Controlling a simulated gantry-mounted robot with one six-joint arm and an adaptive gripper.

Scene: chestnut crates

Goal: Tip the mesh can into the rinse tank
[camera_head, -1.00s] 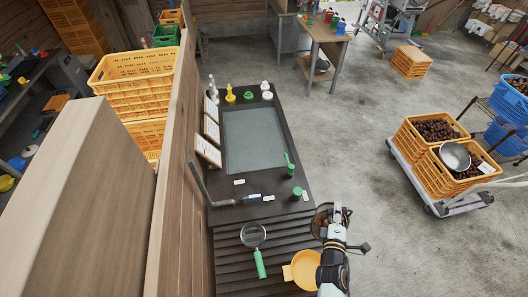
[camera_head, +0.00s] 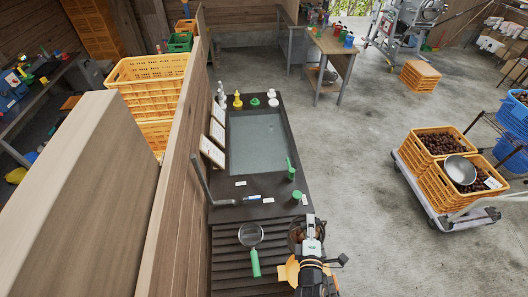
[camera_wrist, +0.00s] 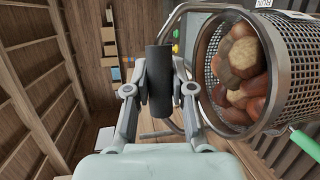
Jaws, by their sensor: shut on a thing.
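My gripper (camera_head: 312,232) is at the near right of the bench and is shut on the dark grip (camera_wrist: 160,75) of the mesh can. The mesh can (camera_wrist: 302,75) has a metal rim and wire sides, and brown chestnuts (camera_wrist: 240,68) fill its mouth in the wrist view. In the head view the can (camera_head: 295,232) is partly hidden by my gripper. The rinse tank (camera_head: 258,145) is a long grey basin sunk in the dark bench, farther away than the can. The can is apart from the tank, over the bench's near slatted end.
A green-handled strainer (camera_head: 250,235) lies on the slats (camera_head: 228,262), left of my gripper. An orange pan (camera_head: 288,270) is partly hidden by my arm. Green items (camera_head: 291,170) stand at the tank's right near corner. Boards (camera_head: 212,152) and a pipe (camera_head: 203,185) line the left edge.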

